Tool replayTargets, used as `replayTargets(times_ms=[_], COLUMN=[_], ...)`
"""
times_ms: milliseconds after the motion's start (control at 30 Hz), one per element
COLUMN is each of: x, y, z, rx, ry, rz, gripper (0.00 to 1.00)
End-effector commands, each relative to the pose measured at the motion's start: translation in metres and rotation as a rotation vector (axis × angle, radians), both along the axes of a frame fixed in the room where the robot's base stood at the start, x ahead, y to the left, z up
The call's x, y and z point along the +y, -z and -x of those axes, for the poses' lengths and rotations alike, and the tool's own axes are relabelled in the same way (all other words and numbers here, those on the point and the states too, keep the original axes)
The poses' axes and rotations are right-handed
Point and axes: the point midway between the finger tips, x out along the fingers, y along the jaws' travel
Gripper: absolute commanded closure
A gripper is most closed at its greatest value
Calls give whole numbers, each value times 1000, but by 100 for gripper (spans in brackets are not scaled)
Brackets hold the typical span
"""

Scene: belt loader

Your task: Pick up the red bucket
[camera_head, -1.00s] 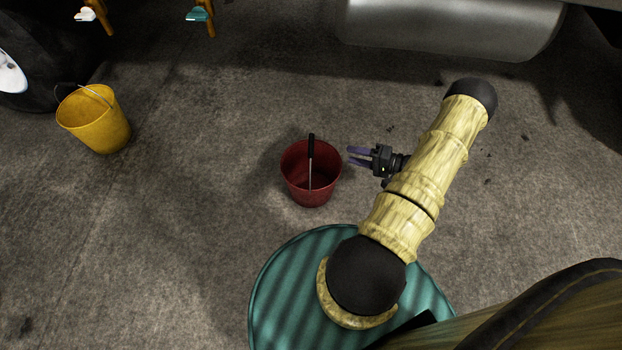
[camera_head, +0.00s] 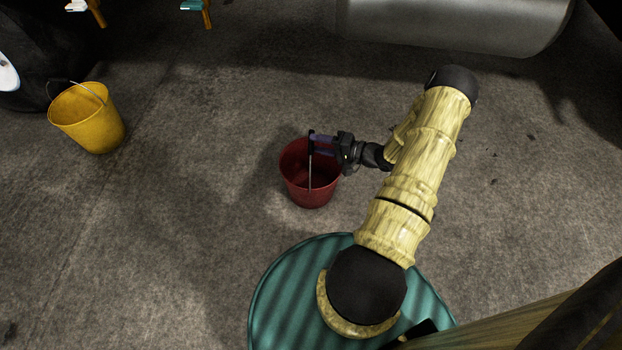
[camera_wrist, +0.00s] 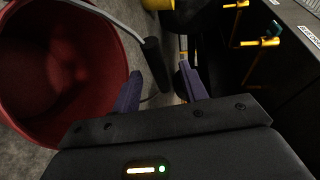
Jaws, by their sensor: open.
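The red bucket (camera_head: 309,190) stands upright on the floor in the middle of the head view. Its thin wire handle with a black grip (camera_head: 311,142) is raised over its mouth. My gripper (camera_head: 322,145) is at the bucket's right rim, its purple fingers reaching to the black grip. In the wrist view the red bucket (camera_wrist: 55,125) fills the left side, and the black grip (camera_wrist: 156,64) lies just ahead of my open fingers (camera_wrist: 161,88). Whether the fingers touch the grip is not clear.
A yellow bucket (camera_head: 90,125) stands on the floor at the left beside a dark tyre (camera_head: 40,45). A grey metal cylinder (camera_head: 450,22) lies along the top right. The floor around the red bucket is clear.

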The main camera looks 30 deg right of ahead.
Motion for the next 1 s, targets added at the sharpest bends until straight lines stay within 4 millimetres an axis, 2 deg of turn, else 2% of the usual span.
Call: replayTargets(times_ms=[367,800,1000], x=[1,28,31], y=[1,14,11], z=[-2,-36,-41], rx=[0,-1,0], ry=[1,0,2], rz=[0,0,0], gripper=[57,57,57])
